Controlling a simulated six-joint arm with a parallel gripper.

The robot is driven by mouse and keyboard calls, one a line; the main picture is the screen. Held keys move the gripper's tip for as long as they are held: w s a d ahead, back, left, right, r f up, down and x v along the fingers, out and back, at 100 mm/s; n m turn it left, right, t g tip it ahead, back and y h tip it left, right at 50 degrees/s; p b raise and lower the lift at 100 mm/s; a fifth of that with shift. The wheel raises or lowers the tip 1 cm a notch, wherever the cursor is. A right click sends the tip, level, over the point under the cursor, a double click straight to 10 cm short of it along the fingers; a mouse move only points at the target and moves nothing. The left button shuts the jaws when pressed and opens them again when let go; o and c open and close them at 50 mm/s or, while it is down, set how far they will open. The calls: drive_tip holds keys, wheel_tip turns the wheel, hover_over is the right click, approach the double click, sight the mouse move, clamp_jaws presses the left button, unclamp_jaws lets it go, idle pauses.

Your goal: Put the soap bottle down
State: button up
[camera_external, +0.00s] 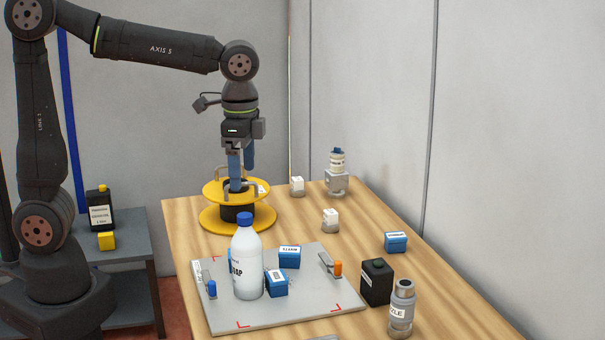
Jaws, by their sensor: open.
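The soap bottle (246,268) is white with a blue cap and lettering partly reading "AP". It stands upright on the grey plate (310,306), left of its middle. My gripper (241,184) points down, farther back, at the yellow two-disc stand (216,220) with a black core. Its blue fingers are open and apart from the bottle. The fingertips overlap the stand's top in this view, and I cannot tell whether they touch it.
Blue boxes (289,257) stand beside and behind the bottle; one is partly hidden by it. Small clamps with blue (212,289) and orange (338,268) ends sit on the plate. A black canister (376,282) and grey nozzle (402,308) stand at right.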

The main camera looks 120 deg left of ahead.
drive_tip(key=s+d+f+n+t+h, duration=0.35)
drive_tip(key=s+f+n+h, duration=0.35)
drive_tip(key=s+f+n, duration=0.35)
drive_tip(key=n+t+y, duration=0.7)
drive_tip(key=n+t, duration=0.4)
drive_tip(key=n, duration=1.1)
approach(260, 256)
drive_tip(key=shift+x, duration=4.2)
